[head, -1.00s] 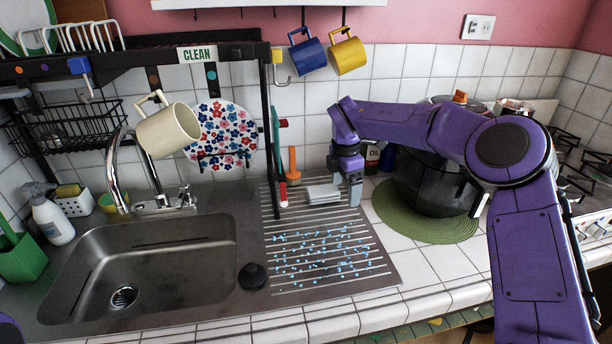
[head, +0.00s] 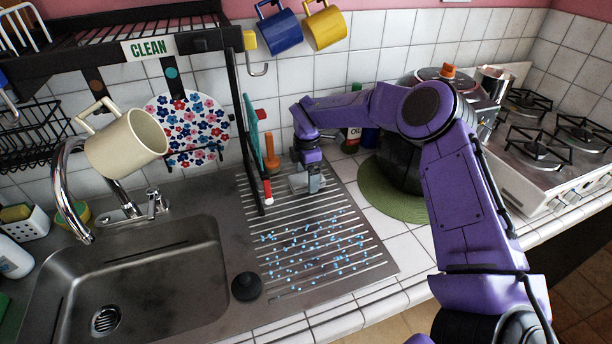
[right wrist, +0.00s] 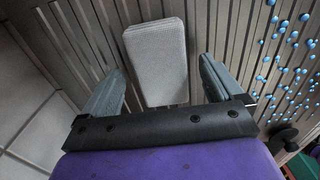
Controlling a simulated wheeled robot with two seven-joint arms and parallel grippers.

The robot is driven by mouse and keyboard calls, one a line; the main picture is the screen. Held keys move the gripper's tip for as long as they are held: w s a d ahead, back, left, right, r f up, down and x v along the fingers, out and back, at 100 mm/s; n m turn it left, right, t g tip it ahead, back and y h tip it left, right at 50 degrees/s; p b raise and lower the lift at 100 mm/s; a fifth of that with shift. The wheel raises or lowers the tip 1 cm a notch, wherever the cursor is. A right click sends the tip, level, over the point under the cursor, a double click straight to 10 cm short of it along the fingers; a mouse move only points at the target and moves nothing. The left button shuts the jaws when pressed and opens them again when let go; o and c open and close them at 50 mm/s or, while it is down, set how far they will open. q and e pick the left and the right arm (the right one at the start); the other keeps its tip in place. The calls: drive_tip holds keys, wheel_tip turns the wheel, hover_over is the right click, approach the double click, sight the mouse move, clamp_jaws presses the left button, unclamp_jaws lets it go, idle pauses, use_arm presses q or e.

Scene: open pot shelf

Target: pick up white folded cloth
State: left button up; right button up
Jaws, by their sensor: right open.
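The white folded cloth (head: 298,183) lies on the ribbed metal drainboard, near its back edge. My right gripper (head: 309,182) points down over it and hides part of it in the head view. In the right wrist view the cloth (right wrist: 156,50) shows as a pale textured rounded rectangle between the two grey fingers of the open right gripper (right wrist: 158,78). A gap shows on each side between cloth and fingers. I cannot tell how high the fingertips are above the board. My left gripper is not in view.
The drainboard (head: 345,250) carries many blue drops. The dark pot (head: 398,165) on a green mat (head: 378,200) stands right of the gripper. A black rack post (head: 245,130) and an orange-handled tool (head: 271,150) stand close on the left. The sink (head: 150,270) lies front left.

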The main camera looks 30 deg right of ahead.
drive_tip(key=shift+f, duration=0.8)
drive_tip(key=c, duration=1)
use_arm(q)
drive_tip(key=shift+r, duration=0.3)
use_arm(e)
drive_tip(key=shift+c, duration=0.2)
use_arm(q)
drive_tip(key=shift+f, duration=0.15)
use_arm(e)
drive_tip(key=shift+r, duration=0.1)
